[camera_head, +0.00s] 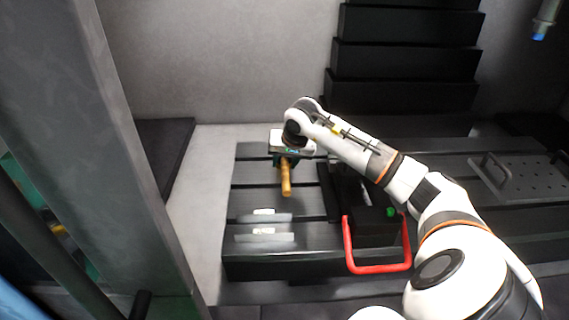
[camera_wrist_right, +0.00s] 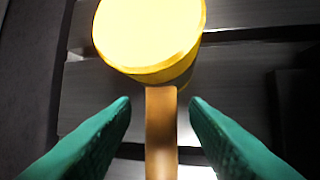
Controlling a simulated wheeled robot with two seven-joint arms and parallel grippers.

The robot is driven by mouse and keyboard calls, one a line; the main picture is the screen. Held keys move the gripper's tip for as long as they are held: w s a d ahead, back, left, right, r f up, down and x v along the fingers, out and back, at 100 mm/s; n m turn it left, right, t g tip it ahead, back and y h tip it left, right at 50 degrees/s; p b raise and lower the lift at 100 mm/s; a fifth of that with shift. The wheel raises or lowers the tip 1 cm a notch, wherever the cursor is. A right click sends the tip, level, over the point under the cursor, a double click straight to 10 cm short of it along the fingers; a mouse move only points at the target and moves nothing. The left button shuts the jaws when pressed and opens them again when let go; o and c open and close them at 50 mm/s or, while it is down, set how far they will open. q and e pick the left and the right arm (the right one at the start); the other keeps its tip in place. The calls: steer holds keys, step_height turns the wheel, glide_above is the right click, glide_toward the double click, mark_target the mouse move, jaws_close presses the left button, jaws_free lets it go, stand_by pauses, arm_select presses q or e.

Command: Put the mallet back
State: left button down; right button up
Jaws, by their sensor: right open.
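The mallet lies on the dark slotted table (camera_head: 250,205). Its wooden handle (camera_head: 286,180) sticks out toward the near side in the head view, and its head is hidden there under my right wrist. In the right wrist view the yellow mallet head (camera_wrist_right: 150,35) is at the top, and the brown handle (camera_wrist_right: 161,130) runs down from it. My right gripper (camera_wrist_right: 160,103) is open, with one green fingertip on each side of the handle and a gap on both sides. It also shows small in the head view (camera_head: 287,160). My left gripper is not in view.
Two flat grey pieces (camera_head: 265,237) with white labels lie on the table nearer the front. A black block with a red handle (camera_head: 378,268) stands beside my right arm. A perforated plate (camera_head: 525,178) lies at right. Black stepped bellows (camera_head: 405,60) rise behind.

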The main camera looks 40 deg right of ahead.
steer(key=b+v, duration=0.1)
steer(key=v, duration=0.9)
steer(key=shift+s+r, duration=0.15)
steer(key=shift+r, duration=0.2)
steer(key=shift+f, duration=0.1)
